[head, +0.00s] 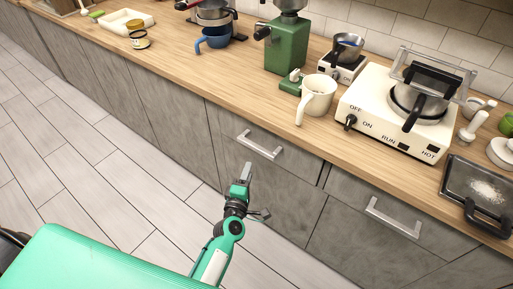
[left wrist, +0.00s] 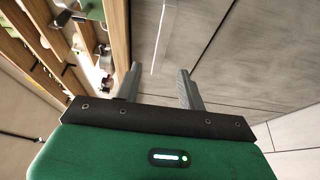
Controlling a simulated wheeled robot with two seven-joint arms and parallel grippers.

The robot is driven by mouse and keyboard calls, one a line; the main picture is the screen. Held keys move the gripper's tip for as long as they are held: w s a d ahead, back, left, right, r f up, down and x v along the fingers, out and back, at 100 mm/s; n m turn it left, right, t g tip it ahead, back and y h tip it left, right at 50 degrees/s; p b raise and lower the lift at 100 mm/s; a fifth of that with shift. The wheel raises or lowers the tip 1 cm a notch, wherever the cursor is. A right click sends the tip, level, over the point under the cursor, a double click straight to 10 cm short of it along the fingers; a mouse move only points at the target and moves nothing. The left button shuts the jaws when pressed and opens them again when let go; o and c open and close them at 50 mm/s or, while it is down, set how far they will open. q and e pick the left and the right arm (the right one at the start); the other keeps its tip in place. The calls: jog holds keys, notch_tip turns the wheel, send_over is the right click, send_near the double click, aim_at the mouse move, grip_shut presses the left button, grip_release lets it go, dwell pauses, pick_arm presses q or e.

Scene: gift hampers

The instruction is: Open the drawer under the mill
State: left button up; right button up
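The green mill (head: 287,45) stands on the wooden counter. Below it is a grey drawer (head: 228,130) with a pale bar handle (head: 260,145); its front looks flush with the cabinet, so it is shut. My left gripper (head: 247,168) is in front of this drawer, a little below and left of the handle, and does not appear to touch it. In the left wrist view its two fingers (left wrist: 159,72) are apart with nothing between them. The handle (left wrist: 162,38) shows there as a pale bar beyond the fingertips. My right gripper is in neither view.
A second drawer handle (head: 392,217) is to the right. The counter (head: 185,70) above holds a cream mug (head: 317,95), a white stove (head: 385,118) and a dark tray (head: 475,190) near its edge. The tiled floor (head: 65,165) in front is clear.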

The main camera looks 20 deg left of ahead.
aim_at(255, 150)
pick_arm(q)
jog(key=w, duration=1.1)
jog(key=shift+a+f+p, duration=0.1)
jog(key=shift+a+p, duration=0.2)
jog(key=shift+p, duration=0.05)
jog(key=shift+w, duration=0.55)
jog(key=shift+c, duration=0.2)
jog(key=c, duration=0.7)
grip_shut()
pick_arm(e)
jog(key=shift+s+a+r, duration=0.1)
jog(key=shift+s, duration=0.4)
